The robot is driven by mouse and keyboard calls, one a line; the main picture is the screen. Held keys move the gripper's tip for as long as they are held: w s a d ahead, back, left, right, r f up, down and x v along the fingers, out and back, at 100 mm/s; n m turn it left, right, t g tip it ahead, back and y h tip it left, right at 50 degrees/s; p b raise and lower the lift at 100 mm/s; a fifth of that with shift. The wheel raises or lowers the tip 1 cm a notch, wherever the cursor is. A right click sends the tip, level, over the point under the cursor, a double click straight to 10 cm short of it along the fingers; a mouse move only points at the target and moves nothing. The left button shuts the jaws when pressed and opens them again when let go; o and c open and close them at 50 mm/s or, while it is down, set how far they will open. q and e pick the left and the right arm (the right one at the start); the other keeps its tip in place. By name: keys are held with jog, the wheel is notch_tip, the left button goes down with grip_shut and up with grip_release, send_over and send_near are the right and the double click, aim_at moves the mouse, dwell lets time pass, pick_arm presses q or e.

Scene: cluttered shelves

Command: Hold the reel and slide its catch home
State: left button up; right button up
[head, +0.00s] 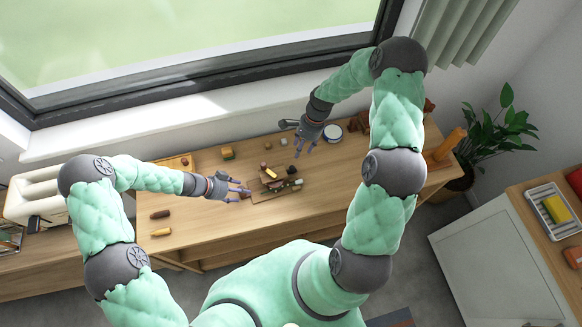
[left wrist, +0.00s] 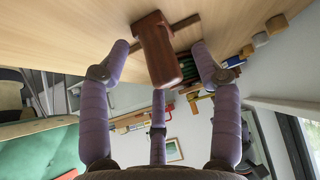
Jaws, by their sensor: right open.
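A dark red-brown wooden block-like piece (left wrist: 156,48) lies on the wooden table, between the spread fingers of my left gripper (left wrist: 160,75) in the left wrist view. Gaps show between it and the side fingers. I cannot tell whether it is the reel, and I can make out no catch. In the head view my left gripper (head: 242,190) is low over the table, left of a cluster of small dark pieces (head: 274,181). My right gripper (head: 306,147) is open and empty, behind and right of that cluster.
A white round item with a dark rim (head: 331,132) lies right of my right gripper. Brown pieces (head: 160,214) lie at the front left. The table's (head: 205,235) front middle is mostly clear.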

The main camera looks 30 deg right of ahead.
pick_arm(q)
jog(key=shift+r, duration=0.1)
jog(key=v, duration=1.1)
jog(key=shift+a+r, duration=0.25)
jog(key=shift+r, duration=0.05)
